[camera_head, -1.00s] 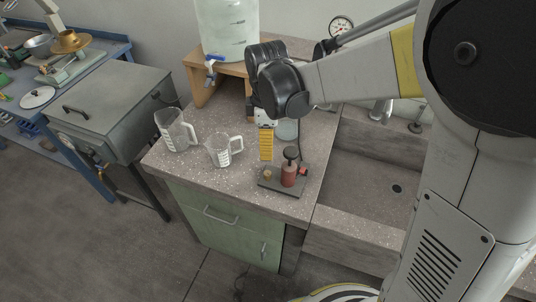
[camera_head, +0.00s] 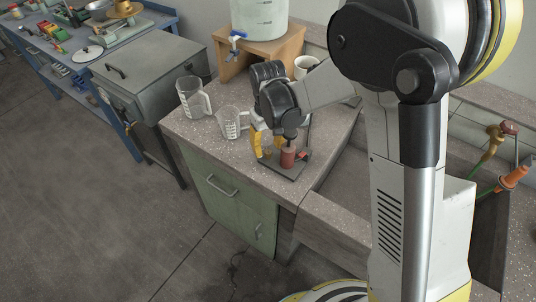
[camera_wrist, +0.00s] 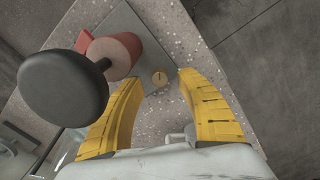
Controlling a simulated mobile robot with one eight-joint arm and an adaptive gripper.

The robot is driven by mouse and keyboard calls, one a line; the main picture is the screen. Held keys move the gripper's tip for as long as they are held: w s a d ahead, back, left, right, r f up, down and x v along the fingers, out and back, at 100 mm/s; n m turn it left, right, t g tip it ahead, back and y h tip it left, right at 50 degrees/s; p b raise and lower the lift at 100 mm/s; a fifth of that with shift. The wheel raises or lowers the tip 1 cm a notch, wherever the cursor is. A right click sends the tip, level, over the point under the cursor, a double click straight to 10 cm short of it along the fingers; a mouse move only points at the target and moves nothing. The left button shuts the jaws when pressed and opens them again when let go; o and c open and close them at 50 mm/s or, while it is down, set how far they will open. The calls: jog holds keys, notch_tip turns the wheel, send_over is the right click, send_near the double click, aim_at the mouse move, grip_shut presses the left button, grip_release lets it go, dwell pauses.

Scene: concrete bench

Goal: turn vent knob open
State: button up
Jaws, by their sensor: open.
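A small fixture with a dark base plate (camera_head: 290,173) stands near the front edge of the bench. It carries a red cylinder (camera_head: 288,157) under a black round handle, which is large at the left of the wrist view (camera_wrist: 62,88). My gripper (camera_head: 264,151) is low over that end of the fixture. The knob is hidden in the head view.
Two clear measuring jugs (camera_head: 193,98) (camera_head: 232,122) stand left of my gripper. A large container with a blue tap (camera_head: 258,18) sits on a wooden stand behind. A sink (camera_head: 345,190) lies to the right. The bench's front edge is close to the fixture.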

notch_tip(320, 180, down, 2)
grip_shut()
dwell(0.3)
jog(key=shift+n, duration=0.4)
jog(key=n, duration=0.2)
jog(key=shift+n, duration=2.3)
